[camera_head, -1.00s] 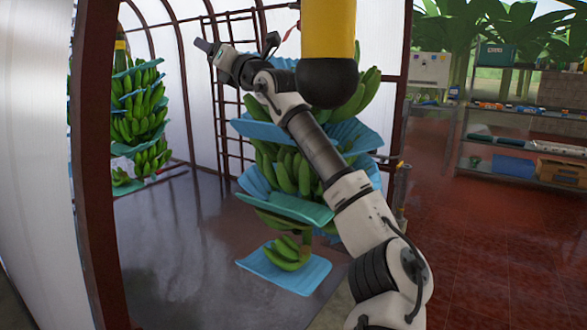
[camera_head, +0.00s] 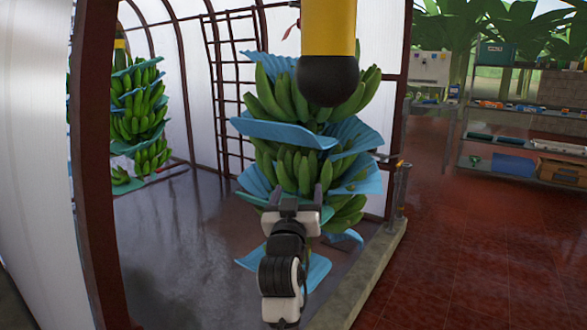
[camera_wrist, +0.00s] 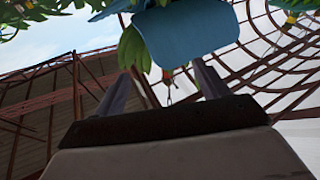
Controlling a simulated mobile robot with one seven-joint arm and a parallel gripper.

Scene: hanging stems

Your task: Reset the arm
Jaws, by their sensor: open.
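My gripper (camera_head: 296,194) is low in the middle of the head view, in front of the lower part of a hanging banana stem. Its two fingers point up and stand apart, with nothing seen between them. It also shows in the wrist view (camera_wrist: 168,85), fingers spread. My folded arm (camera_head: 281,275) hides part of the stem's lower bananas and blue sheets. The near stem carries green bananas (camera_head: 290,100) in tiers with blue sheets (camera_head: 285,133) between them. In the wrist view a blue sheet (camera_wrist: 190,32) hangs beyond the fingertips; I cannot tell the gap.
A yellow cylinder with a black rounded end (camera_head: 328,80) hangs before the near stem's top. A second stem (camera_head: 138,115) hangs at left. A dark red post (camera_head: 97,190) stands at near left. Shelves (camera_head: 520,145) stand at back right. The red tiled floor at right is clear.

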